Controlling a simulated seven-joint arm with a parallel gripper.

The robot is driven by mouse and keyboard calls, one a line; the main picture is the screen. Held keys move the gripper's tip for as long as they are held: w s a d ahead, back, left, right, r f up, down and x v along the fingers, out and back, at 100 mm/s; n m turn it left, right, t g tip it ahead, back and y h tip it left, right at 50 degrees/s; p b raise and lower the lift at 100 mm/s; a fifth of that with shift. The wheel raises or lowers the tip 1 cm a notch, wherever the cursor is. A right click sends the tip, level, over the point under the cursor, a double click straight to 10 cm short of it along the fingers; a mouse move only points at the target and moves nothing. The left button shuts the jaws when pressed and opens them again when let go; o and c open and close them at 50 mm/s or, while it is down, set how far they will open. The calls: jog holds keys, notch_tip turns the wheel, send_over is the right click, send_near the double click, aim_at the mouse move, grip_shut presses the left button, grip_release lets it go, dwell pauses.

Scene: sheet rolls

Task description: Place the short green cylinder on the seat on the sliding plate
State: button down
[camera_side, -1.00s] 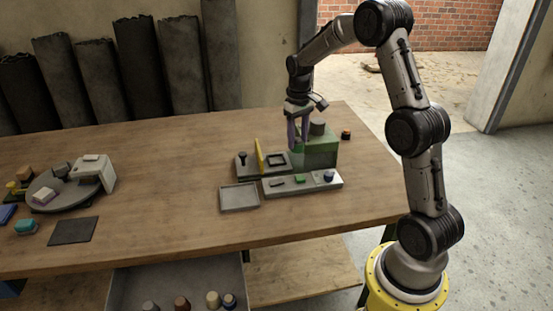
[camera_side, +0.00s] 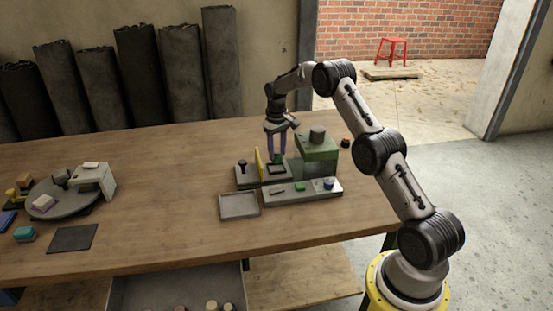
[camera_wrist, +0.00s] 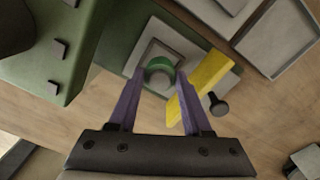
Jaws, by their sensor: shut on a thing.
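My gripper (camera_side: 278,153) has purple fingers pointing down over the sliding plate, just left of the green machine. It is shut on the short green cylinder (camera_wrist: 159,70), which shows between the fingertips in the wrist view; in the side view the cylinder (camera_side: 279,159) is small and partly hidden. The seat (camera_wrist: 150,48) is a raised square frame on the grey sliding plate (camera_wrist: 205,49). The cylinder overlaps the seat in the wrist view. The seat also shows below the fingers in the side view (camera_side: 277,171). I cannot tell whether cylinder and seat touch.
A yellow upright plate (camera_side: 258,162) stands close left of the fingers, beside a black knob (camera_side: 242,165). The green machine (camera_side: 317,150) rises close on the right. In front are a grey strip (camera_side: 302,193) with small parts and an empty shallow tray (camera_side: 239,206).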

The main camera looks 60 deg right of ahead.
aim_at(276, 151)
jog(key=shift+w+d+f, duration=0.1)
jog(key=shift+w+f, duration=0.1)
jog(key=shift+f, duration=1.6)
jog(key=shift+f, duration=0.1)
jog(key=shift+c, duration=1.7)
grip_release()
